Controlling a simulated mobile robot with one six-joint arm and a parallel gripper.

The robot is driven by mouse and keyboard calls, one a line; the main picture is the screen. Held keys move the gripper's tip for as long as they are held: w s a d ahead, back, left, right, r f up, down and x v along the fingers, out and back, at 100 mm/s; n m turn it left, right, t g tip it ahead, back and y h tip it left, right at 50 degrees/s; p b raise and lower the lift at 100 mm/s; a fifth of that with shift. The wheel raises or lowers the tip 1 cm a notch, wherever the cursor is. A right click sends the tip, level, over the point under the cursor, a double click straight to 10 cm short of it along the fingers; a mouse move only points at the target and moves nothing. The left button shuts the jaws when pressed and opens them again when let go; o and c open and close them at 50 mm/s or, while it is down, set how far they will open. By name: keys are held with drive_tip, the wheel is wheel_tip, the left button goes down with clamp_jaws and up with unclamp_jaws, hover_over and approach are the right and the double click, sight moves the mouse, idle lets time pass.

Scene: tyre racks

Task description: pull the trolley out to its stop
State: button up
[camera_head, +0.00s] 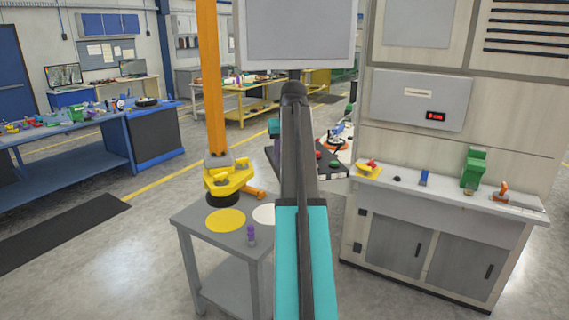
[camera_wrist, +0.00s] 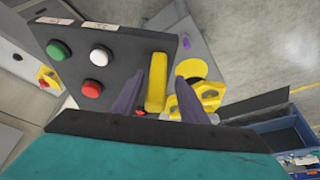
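A grey two-tier stand (camera_head: 203,219), possibly the trolley, is left of my arm in the head view; I cannot tell for sure. A yellow disc, a white disc and a purple piece are on its top. In the wrist view an upright yellow bar (camera_wrist: 156,84), perhaps a handle, stands at the edge of a dark button panel (camera_wrist: 122,52). My gripper (camera_wrist: 158,100) has its two dark fingers apart, one on each side of the bar. A narrow gap shows on the right. In the head view my arm hides the gripper.
The panel carries green, white and red buttons. A yellow-based orange post (camera_head: 212,80) stands at the stand's back. A grey cabinet (camera_head: 435,240) with small objects is at the right; a blue workbench (camera_head: 110,140) is at the left. Open floor lies between bench and stand.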

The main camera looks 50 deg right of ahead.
drive_tip(key=b+v, duration=0.2)
drive_tip(key=v, duration=0.8)
drive_tip(key=shift+b, duration=0.35)
drive_tip(key=shift+s, duration=0.1)
drive_tip(key=shift+s+f, duration=0.1)
